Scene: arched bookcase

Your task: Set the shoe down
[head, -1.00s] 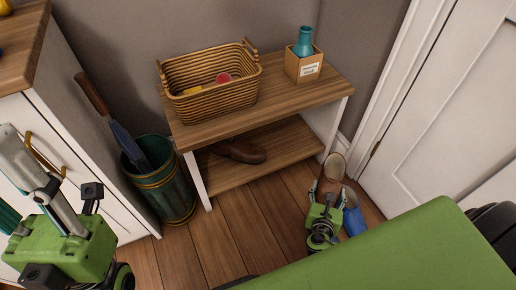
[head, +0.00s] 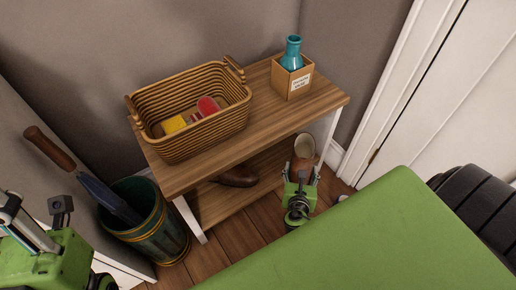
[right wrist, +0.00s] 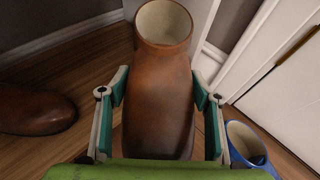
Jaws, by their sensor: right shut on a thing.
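A brown shoe (head: 304,147) with a pale lining is in my right gripper (head: 301,172), in front of the bench's right end. In the right wrist view the shoe (right wrist: 158,100) stands between the two fingers (right wrist: 160,88), its opening at the far end; I cannot tell whether its sole touches anything. A matching brown shoe (head: 238,177) lies on the bench's lower shelf, partly hidden by the top; it also shows in the right wrist view (right wrist: 35,110). My left gripper (head: 42,258) is at the lower left, fingertips not clearly visible.
The wooden bench (head: 255,112) carries a wicker basket (head: 205,134) and a box with a teal bottle (head: 292,52). A green bin (head: 150,232) stands at its left. A blue container (right wrist: 246,146) is right of the gripper. A white door (head: 450,110) is at right.

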